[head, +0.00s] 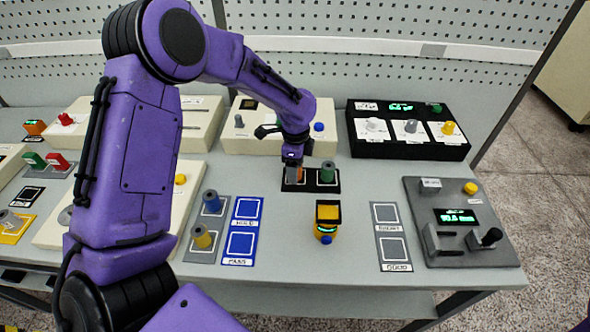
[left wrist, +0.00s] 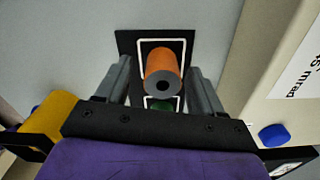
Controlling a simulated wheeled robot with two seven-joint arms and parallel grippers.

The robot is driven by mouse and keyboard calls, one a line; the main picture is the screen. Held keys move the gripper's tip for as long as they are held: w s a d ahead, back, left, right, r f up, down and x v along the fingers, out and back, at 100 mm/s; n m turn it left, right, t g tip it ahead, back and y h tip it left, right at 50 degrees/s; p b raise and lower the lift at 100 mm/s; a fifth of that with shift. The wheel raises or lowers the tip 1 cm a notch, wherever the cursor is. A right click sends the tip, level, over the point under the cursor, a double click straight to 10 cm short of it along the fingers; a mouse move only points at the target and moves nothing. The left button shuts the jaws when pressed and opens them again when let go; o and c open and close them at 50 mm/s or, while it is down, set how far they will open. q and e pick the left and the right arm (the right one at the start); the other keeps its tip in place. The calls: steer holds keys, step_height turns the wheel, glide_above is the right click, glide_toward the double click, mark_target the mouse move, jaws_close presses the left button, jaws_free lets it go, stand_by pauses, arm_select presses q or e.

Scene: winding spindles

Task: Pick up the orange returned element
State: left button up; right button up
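The orange element (left wrist: 160,62) is a hollow-topped cylinder standing in a white-outlined square of a black pad (left wrist: 126,42). In the head view it is mostly hidden by my left gripper (head: 294,168), with a sliver of orange (head: 300,175) showing. In the left wrist view the two grey fingers stand on either side of the orange element, apart from it, with gaps on both sides. A green element (head: 327,173) stands in the other square of the pad, just right of the gripper. My right gripper is not in view.
A yellow-and-black item (head: 327,215) stands in front of the pad. Blue (head: 212,203) and yellow (head: 201,236) elements stand on a grey pad to the left. A black three-spindle box (head: 405,148) is behind right; a grey control panel (head: 418,195) is at right.

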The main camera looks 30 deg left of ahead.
arm_select(q)
steer(key=shift+w+f, duration=0.1)
steer(key=c, duration=1)
steer(key=shift+o, duration=0.2)
